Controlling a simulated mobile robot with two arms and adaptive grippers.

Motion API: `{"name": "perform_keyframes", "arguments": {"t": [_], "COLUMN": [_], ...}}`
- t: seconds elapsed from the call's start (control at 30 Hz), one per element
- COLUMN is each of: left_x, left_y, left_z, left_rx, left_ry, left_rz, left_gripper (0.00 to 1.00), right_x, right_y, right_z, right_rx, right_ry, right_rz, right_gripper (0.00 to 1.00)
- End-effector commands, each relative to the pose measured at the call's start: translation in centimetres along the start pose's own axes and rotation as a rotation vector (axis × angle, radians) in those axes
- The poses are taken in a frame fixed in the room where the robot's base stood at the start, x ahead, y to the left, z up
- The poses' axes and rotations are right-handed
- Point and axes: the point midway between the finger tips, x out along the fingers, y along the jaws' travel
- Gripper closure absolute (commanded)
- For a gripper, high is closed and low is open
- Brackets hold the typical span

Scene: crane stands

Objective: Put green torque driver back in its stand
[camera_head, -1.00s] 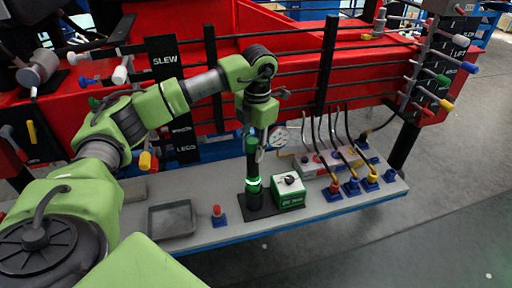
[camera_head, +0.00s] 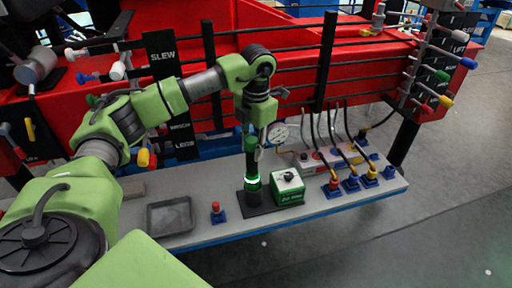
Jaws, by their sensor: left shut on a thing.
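The green torque driver (camera_head: 252,165) stands upright at the middle of the bench, dark with a glowing green ring near its lower end. My left gripper (camera_head: 254,138) points down from above and is shut on its upper part. The driver's lower end is at the black base plate of the stand (camera_head: 262,207), beside a green box with a white top and a dark knob (camera_head: 288,187). I cannot tell whether the driver is fully seated. My right gripper is not in view.
A grey tray (camera_head: 170,216) and a red-topped blue holder (camera_head: 217,212) lie left of the stand. Several cabled connectors in blue holders (camera_head: 352,182) and a round gauge (camera_head: 278,134) are to the right. The red crane frame with levers rises behind the bench.

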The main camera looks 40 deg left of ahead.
Motion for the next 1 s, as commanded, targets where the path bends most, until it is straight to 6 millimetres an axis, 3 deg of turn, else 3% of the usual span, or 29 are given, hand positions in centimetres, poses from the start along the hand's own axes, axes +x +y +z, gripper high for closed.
{"name": "perform_keyframes", "arguments": {"t": [0.03,1.0], "left_x": [0.8,1.8], "left_y": [0.0,0.0], "left_z": [-0.2,-0.2], "left_rx": [-0.002,-0.003], "left_ry": [0.012,0.012], "left_rz": [0.0,-0.001], "left_gripper": [1.0,1.0], "right_x": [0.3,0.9], "right_y": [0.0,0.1], "right_z": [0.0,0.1], "right_rx": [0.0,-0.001], "right_ry": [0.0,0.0], "right_rz": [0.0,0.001], "right_gripper": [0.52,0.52]}}
